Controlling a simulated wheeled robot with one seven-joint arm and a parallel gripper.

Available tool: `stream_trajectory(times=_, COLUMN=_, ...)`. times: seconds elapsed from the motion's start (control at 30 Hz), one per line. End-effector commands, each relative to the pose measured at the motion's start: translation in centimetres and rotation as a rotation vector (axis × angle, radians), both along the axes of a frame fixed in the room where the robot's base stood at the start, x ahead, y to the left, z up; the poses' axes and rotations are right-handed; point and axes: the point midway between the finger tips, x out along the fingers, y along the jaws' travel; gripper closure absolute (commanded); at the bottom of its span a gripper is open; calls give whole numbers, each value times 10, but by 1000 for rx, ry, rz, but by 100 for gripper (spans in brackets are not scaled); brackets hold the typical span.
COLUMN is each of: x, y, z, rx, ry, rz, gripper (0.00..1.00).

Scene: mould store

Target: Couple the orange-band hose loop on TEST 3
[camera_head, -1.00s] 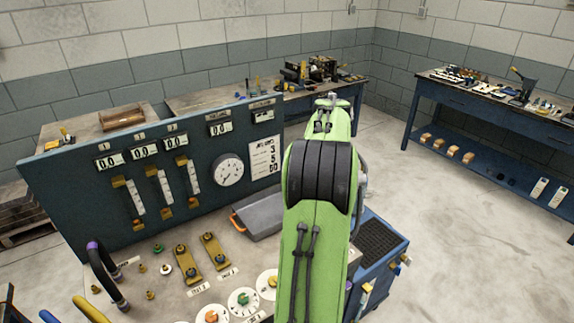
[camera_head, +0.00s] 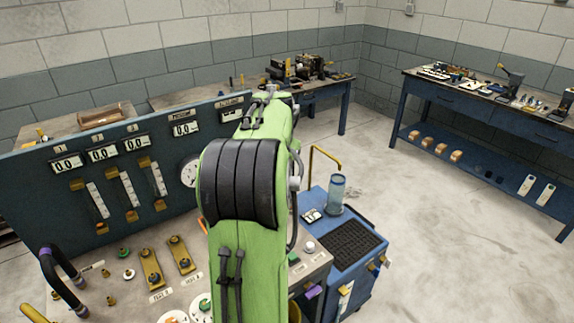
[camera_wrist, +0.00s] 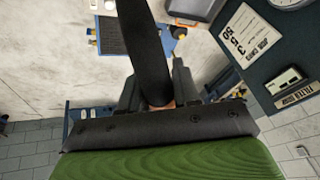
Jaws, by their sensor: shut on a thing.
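In the wrist view my gripper (camera_wrist: 158,92) is shut on a thick black hose (camera_wrist: 146,45). The hose runs away from the jaws to the top edge, and a small orange band shows on it at the jaws. Its far end is out of view. In the head view my green arm hides my gripper and the hose. Two brass plates with fittings (camera_head: 151,268) (camera_head: 181,255) lie on the bench (camera_head: 130,302), with small labels in front too blurred to read. I cannot tell which place is TEST 3.
A blue panel (camera_head: 105,225) with meters and gauges stands behind the bench. A purple-banded black hose (camera_head: 62,273) arches at the left. A blue trolley (camera_head: 345,262) bears a blue clear beaker (camera_head: 336,195) at the right. The floor (camera_head: 420,220) further right is clear.

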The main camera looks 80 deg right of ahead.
Motion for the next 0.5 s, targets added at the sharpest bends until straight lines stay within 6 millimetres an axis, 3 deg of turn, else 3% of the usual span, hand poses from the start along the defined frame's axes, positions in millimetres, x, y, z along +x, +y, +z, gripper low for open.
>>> stream_trajectory(times=0.5, x=64, y=17, z=0, rx=-2, ry=-1, rz=214, gripper=100)
